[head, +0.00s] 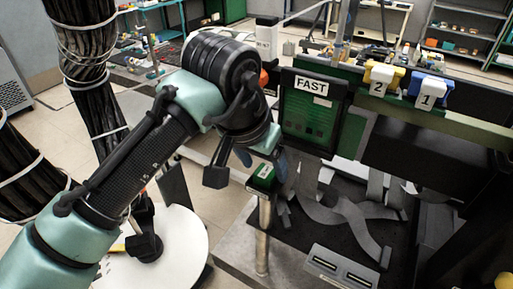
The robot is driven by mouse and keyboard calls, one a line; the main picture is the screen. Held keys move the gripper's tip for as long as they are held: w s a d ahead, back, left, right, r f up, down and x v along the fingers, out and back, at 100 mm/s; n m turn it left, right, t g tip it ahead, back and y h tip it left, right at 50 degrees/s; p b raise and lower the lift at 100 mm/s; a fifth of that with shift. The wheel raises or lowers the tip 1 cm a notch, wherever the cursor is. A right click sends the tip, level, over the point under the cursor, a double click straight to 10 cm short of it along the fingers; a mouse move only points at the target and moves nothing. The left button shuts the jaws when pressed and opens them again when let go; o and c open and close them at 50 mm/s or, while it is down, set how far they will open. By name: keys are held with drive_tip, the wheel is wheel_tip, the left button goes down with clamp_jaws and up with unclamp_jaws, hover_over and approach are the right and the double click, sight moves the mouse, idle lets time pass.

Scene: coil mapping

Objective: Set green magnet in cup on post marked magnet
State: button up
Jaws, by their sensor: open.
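A metal post (263,235) stands upright at the near edge of the bench, right of centre. A small green block with a white label (262,173) is at the top of the post. It looks like the green magnet, but I cannot read the label or make out a cup around it. My gripper (262,158) points down just above and around the green block, with a bluish finger showing on its right side. The gripper is open. My wrist hides much of the fingers, so I cannot tell whether they touch the block.
A green panel marked FAST (312,112) stands close behind and right of my gripper. Blocks numbered 2 (379,83) and 1 (428,91) sit on a rail to the right. Grey strips (345,212) lie on the black bench surface. A slotted grey box (342,266) is in front.

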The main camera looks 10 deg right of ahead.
drive_tip(key=b+v, duration=0.3)
drive_tip(key=v, duration=0.8)
